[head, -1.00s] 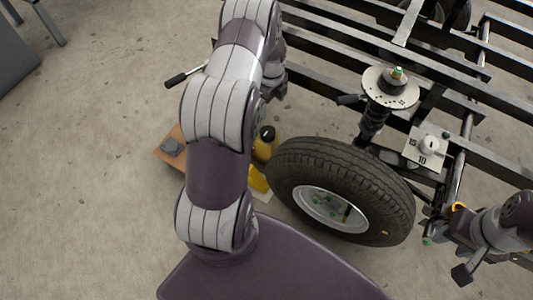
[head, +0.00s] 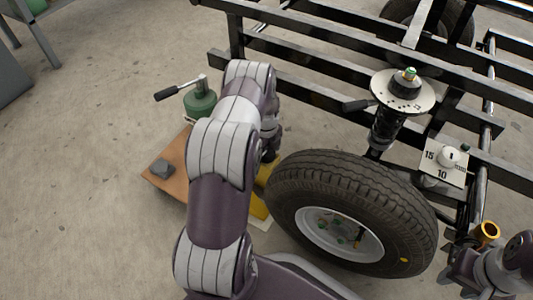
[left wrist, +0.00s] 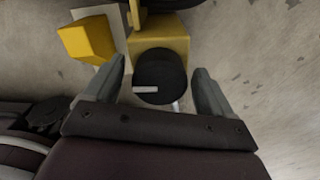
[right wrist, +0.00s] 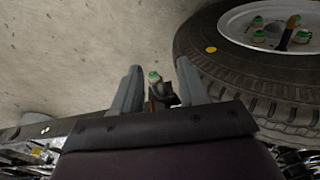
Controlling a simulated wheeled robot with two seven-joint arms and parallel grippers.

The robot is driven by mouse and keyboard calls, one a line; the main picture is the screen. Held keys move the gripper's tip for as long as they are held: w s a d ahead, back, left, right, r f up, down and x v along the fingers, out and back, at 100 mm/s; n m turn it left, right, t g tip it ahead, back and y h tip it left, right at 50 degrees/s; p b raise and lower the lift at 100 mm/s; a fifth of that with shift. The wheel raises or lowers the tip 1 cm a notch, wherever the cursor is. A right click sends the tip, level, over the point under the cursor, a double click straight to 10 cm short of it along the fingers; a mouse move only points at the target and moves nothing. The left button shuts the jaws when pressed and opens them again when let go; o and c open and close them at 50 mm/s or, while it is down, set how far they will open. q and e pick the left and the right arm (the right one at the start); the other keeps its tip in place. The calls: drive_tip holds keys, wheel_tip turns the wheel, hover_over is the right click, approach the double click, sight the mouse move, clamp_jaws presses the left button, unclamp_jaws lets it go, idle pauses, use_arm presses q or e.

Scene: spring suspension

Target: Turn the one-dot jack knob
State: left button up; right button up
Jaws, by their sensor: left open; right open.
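A round black knob (left wrist: 160,70) with a white pointer line sits on a yellow jack body (left wrist: 172,27) in the left wrist view. No dot mark is readable on it. My left gripper (left wrist: 159,68) is open, with one finger on each side of the knob and a visible gap to each. In the head view my left arm hides the knob; only part of the yellow base (head: 258,206) shows beside the tyre. My right gripper (right wrist: 158,82) is open near the tyre's lower edge, with a small green-tipped part (right wrist: 154,76) showing between its fingers.
The tyre (head: 350,180) stands right of my left arm, below the black frame (head: 320,97). A green bottle jack (head: 200,101) with a handle and a wooden board (head: 165,190) lie to the left. A white dial (head: 449,157) sits at right.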

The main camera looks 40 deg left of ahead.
use_arm(q)
drive_tip(key=c, duration=1)
drive_tip(key=shift+c, duration=0.2)
drive_tip(key=shift+r, duration=0.1)
